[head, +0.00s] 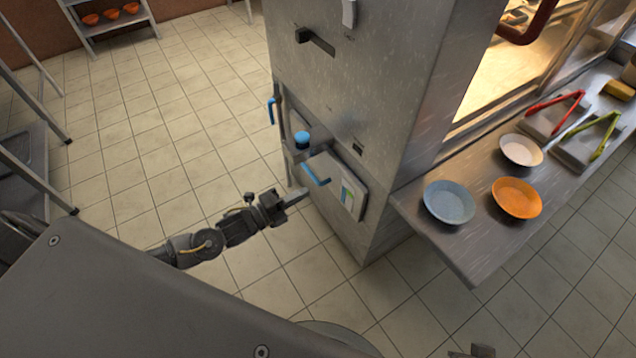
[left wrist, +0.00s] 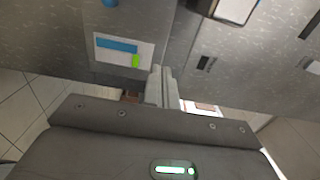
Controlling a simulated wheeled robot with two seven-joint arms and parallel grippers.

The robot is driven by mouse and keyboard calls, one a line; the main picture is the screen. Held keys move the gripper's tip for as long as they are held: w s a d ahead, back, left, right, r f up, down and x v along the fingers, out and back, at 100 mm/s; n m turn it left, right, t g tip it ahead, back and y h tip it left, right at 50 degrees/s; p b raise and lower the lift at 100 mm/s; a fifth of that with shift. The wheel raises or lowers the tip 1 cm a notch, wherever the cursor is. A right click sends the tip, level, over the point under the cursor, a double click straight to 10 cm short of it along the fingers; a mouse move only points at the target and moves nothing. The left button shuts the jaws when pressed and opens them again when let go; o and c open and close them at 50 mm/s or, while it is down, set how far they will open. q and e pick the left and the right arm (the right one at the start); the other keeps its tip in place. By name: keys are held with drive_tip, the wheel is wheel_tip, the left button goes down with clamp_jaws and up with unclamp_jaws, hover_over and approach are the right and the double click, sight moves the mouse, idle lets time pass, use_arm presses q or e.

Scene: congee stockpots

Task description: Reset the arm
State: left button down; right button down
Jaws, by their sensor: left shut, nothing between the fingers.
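My left gripper (head: 292,199) reaches in from the left in the head view. It is shut and empty, in front of the lower side of a tall steel cabinet (head: 375,90). A blue lever handle (head: 316,174) and a blue round knob (head: 302,138) on the cabinet are just beyond it. In the left wrist view the closed fingers (left wrist: 160,84) point at the cabinet wall, below a label with blue and green patches (left wrist: 124,50). I cannot tell whether the fingertips touch the cabinet. A dark piece at the bottom edge of the head view may be my right gripper, but this is unclear.
A steel counter (head: 455,245) on the right holds a blue bowl (head: 449,202), an orange bowl (head: 516,198), a white bowl (head: 521,150) and red and green tongs. A shelf (head: 118,24) with orange bowls stands at the back left. The tiled floor (head: 170,130) between is clear.

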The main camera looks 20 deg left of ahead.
use_arm(q)
drive_tip(key=shift+v, duration=1.45)
